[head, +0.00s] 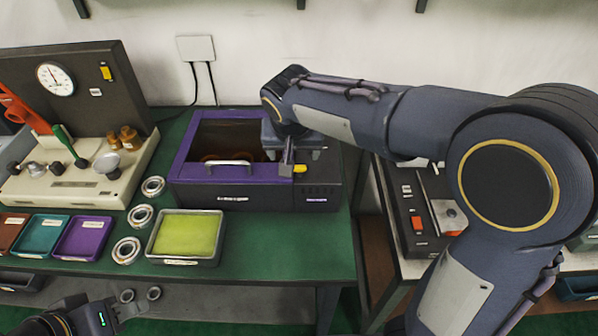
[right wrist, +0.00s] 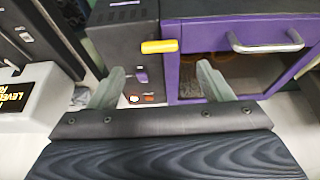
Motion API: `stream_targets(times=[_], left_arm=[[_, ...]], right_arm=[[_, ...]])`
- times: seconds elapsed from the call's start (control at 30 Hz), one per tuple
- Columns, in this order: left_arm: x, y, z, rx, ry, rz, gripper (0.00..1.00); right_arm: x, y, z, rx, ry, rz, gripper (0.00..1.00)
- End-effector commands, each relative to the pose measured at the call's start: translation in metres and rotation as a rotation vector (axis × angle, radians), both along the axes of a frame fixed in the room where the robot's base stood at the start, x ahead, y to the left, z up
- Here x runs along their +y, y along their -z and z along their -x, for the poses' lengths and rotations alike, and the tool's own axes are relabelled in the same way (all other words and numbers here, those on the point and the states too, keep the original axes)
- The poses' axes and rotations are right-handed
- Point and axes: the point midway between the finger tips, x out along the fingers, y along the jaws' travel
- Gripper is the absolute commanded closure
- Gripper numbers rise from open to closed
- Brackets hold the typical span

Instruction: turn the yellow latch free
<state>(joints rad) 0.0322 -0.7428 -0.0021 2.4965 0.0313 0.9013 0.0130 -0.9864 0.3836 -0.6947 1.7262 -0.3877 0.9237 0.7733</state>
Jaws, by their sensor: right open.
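The yellow latch (head: 299,169) sits at the front right of the purple-framed box (head: 182,163), beside its lid. In the right wrist view the latch (right wrist: 160,46) lies crosswise over the edge between the dark control side and the purple frame. My right gripper (head: 287,158) is over the box's right part, close to the latch. In the right wrist view its open fingers (right wrist: 160,76) stand either side of the latch, with nothing held between them. My left gripper (head: 128,309) is low at the front left, off the table; its jaw opening is unclear.
The lid handle (head: 229,164) is left of the latch. Several bearing rings (head: 141,216) and a tray with a yellow-green pad (head: 155,239) stand in front of the box. A gauge panel (head: 85,75) stands left. Another device (head: 411,200) stands right, across a gap.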

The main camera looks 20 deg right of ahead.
Motion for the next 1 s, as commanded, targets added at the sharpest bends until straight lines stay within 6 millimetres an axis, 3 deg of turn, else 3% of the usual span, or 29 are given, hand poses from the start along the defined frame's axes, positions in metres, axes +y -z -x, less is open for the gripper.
stream_targets(times=[0.4, 0.8, 1.0], left_arm=[[0.0, 0.0, 0.0, 0.0, 0.0, 0.0, 0.64], [0.0, 0.0, 0.0, 0.0, 0.0, 0.0, 0.64], [0.0, 0.0, 0.0, 0.0, 0.0, 0.0, 0.64]], right_arm=[[-0.008, 0.057, -0.022, 0.005, 0.002, 0.0, 0.27], [-0.009, 0.067, -0.026, 0.002, -0.001, -0.003, 0.27], [-0.009, 0.067, -0.026, 0.002, -0.001, -0.003, 0.51]])
